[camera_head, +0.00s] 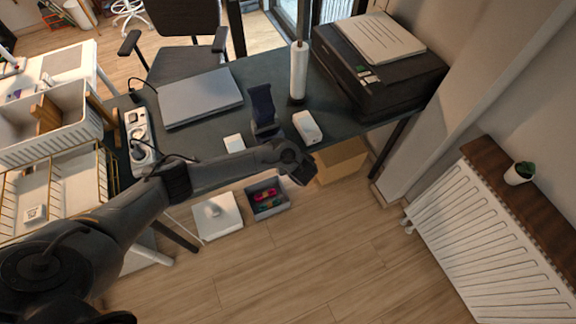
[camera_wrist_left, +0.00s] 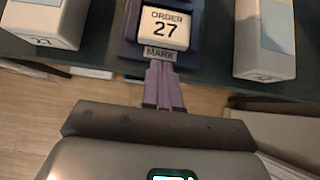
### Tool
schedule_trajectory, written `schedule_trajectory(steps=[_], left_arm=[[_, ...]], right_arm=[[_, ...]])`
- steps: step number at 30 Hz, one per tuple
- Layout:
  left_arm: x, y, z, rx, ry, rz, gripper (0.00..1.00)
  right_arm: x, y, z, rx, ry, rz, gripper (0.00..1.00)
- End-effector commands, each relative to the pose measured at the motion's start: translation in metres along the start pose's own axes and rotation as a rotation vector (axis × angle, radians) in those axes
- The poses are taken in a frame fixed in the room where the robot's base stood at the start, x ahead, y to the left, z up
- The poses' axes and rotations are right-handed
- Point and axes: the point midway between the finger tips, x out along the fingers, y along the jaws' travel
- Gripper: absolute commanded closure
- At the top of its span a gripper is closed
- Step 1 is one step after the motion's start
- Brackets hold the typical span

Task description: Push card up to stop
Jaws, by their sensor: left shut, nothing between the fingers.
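A white card (camera_wrist_left: 163,28) printed "ORDER 27" sits in a dark blue holder (camera_wrist_left: 130,28), with a grey label (camera_wrist_left: 159,54) reading "MARK" just below it. The holder (camera_head: 263,108) also shows on the desk in the head view; the card cannot be made out there. My left gripper (camera_wrist_left: 163,72) is shut and empty, its purple fingertips at the front of the holder, just below the label. I cannot tell whether they touch. In the head view my left arm comes in from the left and its fingertips cannot be made out. My right gripper is not in view.
The dark desk (camera_head: 190,135) also carries a laptop (camera_head: 200,97), a white paper roll (camera_head: 298,72), a white box (camera_head: 307,127) right of the holder, a small white item (camera_head: 234,143) left of it, and a black printer (camera_head: 380,70). Grey and white bins stand on the floor.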

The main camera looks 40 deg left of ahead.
Motion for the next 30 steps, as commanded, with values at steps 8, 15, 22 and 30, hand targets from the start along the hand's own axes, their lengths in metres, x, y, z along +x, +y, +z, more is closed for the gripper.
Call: schedule_trajectory(steps=[8, 15, 22, 30], left_arm=[[0.014, 0.0, 0.014, 0.0, 0.001, 0.0, 1.0], [0.015, 0.0, 0.016, 0.0, 0.001, 0.0, 1.0], [0.019, 0.0, 0.019, 0.0, -0.001, 0.0, 1.0], [0.031, 0.0, 0.031, 0.0, 0.0, 0.001, 1.0]], right_arm=[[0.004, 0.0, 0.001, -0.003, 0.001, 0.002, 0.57], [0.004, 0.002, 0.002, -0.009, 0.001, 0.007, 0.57], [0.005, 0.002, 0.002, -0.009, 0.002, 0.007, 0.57], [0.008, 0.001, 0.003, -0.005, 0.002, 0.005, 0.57]])
